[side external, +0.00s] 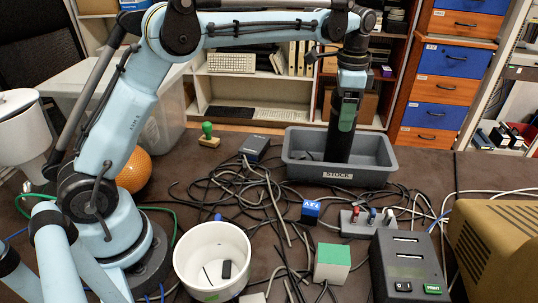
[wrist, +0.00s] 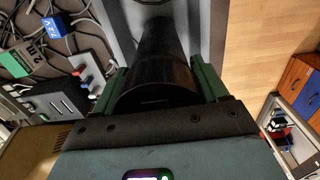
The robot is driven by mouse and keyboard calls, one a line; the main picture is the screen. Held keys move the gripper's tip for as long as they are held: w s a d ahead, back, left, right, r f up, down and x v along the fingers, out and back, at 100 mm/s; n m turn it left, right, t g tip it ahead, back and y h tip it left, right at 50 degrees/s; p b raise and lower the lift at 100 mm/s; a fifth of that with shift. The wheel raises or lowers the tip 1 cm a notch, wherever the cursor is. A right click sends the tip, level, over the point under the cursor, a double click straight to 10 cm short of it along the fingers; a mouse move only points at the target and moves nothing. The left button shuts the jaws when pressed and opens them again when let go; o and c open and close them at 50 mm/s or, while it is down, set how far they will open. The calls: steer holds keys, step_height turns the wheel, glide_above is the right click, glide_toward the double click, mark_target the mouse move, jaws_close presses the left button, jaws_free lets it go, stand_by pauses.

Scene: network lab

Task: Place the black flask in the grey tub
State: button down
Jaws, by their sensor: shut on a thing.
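The black flask (side external: 340,138) is a tall dark cylinder, held upright by my gripper (side external: 347,112). In the wrist view the flask (wrist: 160,65) sits between the two green fingers (wrist: 160,84), which are shut on it. The grey tub (side external: 375,179) stands at the back of the table with a label on its front wall. The flask's lower part is inside the tub's outline, near the middle. Part of the tub (wrist: 119,28) shows beyond the flask in the wrist view.
A small dark thing (side external: 305,156) lies at the tub's left inside. Tangled black cables (side external: 240,195) cover the table in front. A white pot (side external: 212,262), a green-topped block (side external: 332,262), a power strip (side external: 368,223) and a label printer (side external: 405,265) stand nearer.

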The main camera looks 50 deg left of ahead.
steer(key=shift+f, duration=0.1)
jaws_free()
step_height(320, 180, up, 7)
steer(key=shift+r, duration=0.2)
steer(key=shift+s+a+r+n, duration=0.15)
steer(key=shift+s+r+n, duration=0.15)
steer(key=shift+s+r, duration=0.25)
steer(key=s+a+n+t, duration=0.2)
steer(key=s+n+t, duration=0.25)
steer(key=s, duration=0.65)
steer(key=s+f+n+t, duration=0.1)
steer(key=s+f, duration=0.2)
steer(key=s+f+n, duration=0.1)
steer(key=s+f, duration=0.2)
steer(key=s, duration=0.1)
steer(key=s+a+f+n+t, duration=0.1)
steer(key=s+f+n, duration=0.1)
steer(key=s+f, duration=0.1)
steer(key=shift+s+a+t, duration=0.1)
steer(key=shift+s+t, duration=0.2)
steer(key=shift+t, duration=0.05)
